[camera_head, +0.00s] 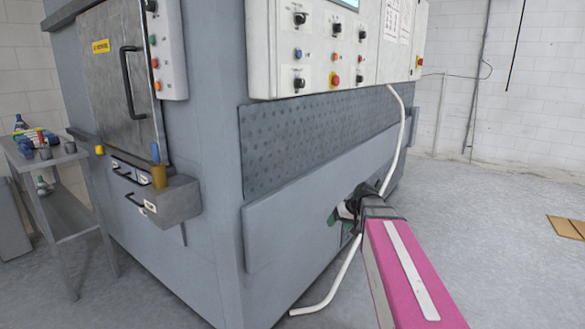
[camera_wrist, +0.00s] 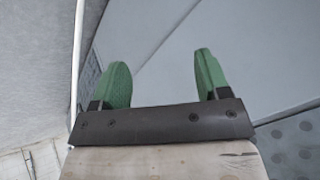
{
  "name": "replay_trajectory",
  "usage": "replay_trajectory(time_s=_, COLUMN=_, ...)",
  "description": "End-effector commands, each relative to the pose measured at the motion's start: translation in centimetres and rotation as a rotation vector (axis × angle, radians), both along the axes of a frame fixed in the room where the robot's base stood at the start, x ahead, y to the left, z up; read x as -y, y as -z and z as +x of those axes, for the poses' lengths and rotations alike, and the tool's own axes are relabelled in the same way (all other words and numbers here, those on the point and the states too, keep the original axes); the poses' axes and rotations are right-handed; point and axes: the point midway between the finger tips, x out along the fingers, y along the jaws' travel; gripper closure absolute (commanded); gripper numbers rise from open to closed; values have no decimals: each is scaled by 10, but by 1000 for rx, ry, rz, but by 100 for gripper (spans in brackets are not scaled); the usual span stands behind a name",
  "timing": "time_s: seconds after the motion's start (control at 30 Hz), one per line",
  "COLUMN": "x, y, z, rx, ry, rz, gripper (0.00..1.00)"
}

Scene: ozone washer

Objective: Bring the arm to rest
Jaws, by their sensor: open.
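My gripper (camera_head: 340,215) is at the far end of my pink arm (camera_head: 405,265), in front of the lower side panel of the grey washer (camera_head: 215,200). In the wrist view its two green fingers (camera_wrist: 160,82) stand apart with nothing between them. The washer's grey surface fills much of the wrist view behind the fingers. The head view does not show clearly whether the gripper touches the panel.
A white hose (camera_head: 345,268) runs down the washer beside my gripper to the floor. A metal cart (camera_head: 70,215) with bottles stands at the left. A control box (camera_head: 335,50) is above. Floor at the right is clear except for brown cardboard (camera_head: 567,227).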

Motion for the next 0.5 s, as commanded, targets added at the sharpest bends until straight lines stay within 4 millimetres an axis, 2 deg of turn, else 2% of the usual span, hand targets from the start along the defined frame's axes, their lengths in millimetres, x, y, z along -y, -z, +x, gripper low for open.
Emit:
replay_trajectory(time_s=0.03, x=-3, y=22, z=-23, rx=-49, ry=17, rz=-35, gripper=31)
replay_trajectory(time_s=0.2, x=-4, y=82, z=-79, rx=-188, ry=87, rz=-165, gripper=31)
replay_trajectory(time_s=0.3, x=-2, y=111, z=-112, rx=-254, ry=125, rz=-245, gripper=31)
replay_trajectory(time_s=0.5, x=4, y=146, z=-159, rx=-335, ry=181, rz=-372, gripper=31)
